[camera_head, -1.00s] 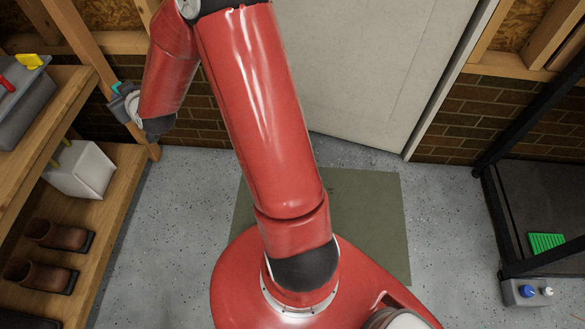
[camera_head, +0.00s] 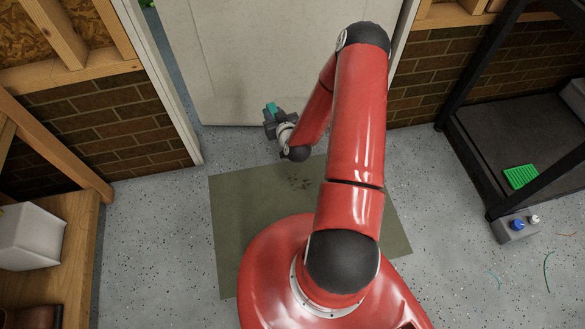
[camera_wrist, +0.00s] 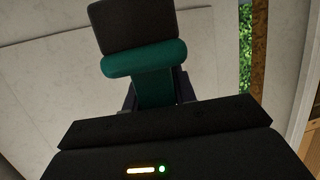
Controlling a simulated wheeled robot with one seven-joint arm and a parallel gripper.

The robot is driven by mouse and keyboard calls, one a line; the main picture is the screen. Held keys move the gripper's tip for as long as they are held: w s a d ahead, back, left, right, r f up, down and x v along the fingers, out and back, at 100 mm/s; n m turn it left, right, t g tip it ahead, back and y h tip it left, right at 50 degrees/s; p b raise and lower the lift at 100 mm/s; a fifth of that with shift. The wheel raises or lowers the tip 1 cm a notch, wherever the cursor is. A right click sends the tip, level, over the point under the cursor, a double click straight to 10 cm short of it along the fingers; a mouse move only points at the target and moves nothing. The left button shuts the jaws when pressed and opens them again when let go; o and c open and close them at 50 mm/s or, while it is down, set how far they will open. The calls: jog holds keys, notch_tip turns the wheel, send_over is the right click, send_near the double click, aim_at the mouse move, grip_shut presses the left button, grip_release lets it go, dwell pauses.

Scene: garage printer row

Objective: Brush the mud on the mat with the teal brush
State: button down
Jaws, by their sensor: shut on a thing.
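The teal brush (camera_head: 272,109) is held in my gripper (camera_head: 277,122), in front of the door and near the mat's far edge. In the wrist view the brush (camera_wrist: 145,62) shows a teal handle and a dark block at its far end, and my gripper (camera_wrist: 157,95) is shut on the handle. The olive mat (camera_head: 240,215) lies on the floor, partly hidden by my base and arm. The mud (camera_head: 302,183) is a small dark patch of specks on the mat's far part. The brush appears apart from it.
A white door (camera_head: 280,60) stands behind the mat. A wooden shelf (camera_head: 75,225) with a white bin (camera_head: 30,237) is at left. A black rack (camera_head: 525,130) with a green item (camera_head: 521,177) is at right. Floor left of the mat is clear.

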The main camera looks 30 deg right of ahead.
jog(key=shift+s+d+f+b, duration=0.1)
jog(key=shift+s+f+b, duration=1.45)
jog(key=shift+f, duration=2.15)
jog(key=shift+s+a+f+b, duration=0.1)
jog(key=shift+s+f+b, duration=0.8)
jog(key=shift+s+f, duration=2.05)
jog(key=shift+s+d+f+b, duration=0.1)
jog(key=shift+s+f+b, duration=1.05)
jog(key=shift+f, duration=3.35)
jog(key=shift+w+f+b, duration=0.1)
jog(key=shift+f+b, duration=0.75)
jog(key=shift+f, duration=0.2)
jog(key=shift+d+r, duration=0.1)
